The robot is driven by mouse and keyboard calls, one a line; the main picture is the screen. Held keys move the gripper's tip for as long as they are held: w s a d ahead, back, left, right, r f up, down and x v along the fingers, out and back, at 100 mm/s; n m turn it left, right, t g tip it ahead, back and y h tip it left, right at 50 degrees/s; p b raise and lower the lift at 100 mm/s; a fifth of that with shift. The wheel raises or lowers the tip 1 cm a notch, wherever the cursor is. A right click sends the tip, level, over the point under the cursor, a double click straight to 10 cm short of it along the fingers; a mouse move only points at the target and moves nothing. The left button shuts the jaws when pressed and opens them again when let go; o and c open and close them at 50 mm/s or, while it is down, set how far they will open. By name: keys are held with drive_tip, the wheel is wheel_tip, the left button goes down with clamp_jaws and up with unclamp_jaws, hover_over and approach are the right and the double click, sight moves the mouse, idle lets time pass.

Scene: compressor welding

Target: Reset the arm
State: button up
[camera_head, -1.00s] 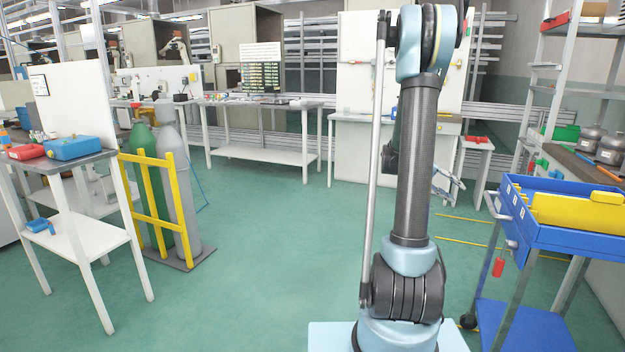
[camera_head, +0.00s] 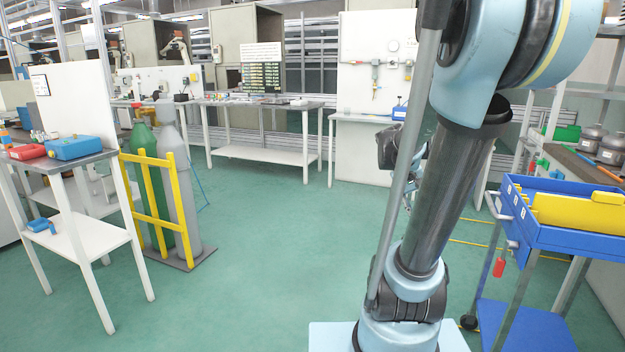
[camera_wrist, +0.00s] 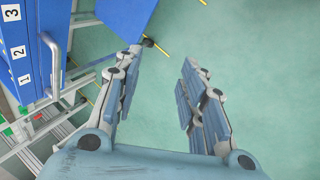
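My arm stands at centre right in the head view, tilted with its upper joint toward the camera and to the right. In the wrist view my gripper (camera_wrist: 160,88) is open, its two fingers apart, with only green floor between them. Nothing is held.
A blue trolley (camera_head: 565,238) with a yellow item (camera_head: 580,212) stands close on the right; its numbered side (camera_wrist: 18,50) shows in the wrist view. Gas cylinders (camera_head: 172,140) in a yellow rack and a small table (camera_head: 75,236) stand left. The middle floor is clear.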

drive_tip(key=s+a+f+n+t+y, duration=0.1)
drive_tip(key=s+a+f+y, duration=0.4)
drive_tip(key=s+a, duration=0.7)
wheel_tip(320, 180, down, 2)
drive_tip(key=shift+s+a+f+t+y, duration=0.15)
drive_tip(key=shift+s+a+t+y, duration=0.2)
drive_tip(key=shift+a, duration=0.65)
drive_tip(key=shift+c, duration=0.6)
drive_tip(key=shift+d, duration=0.1)
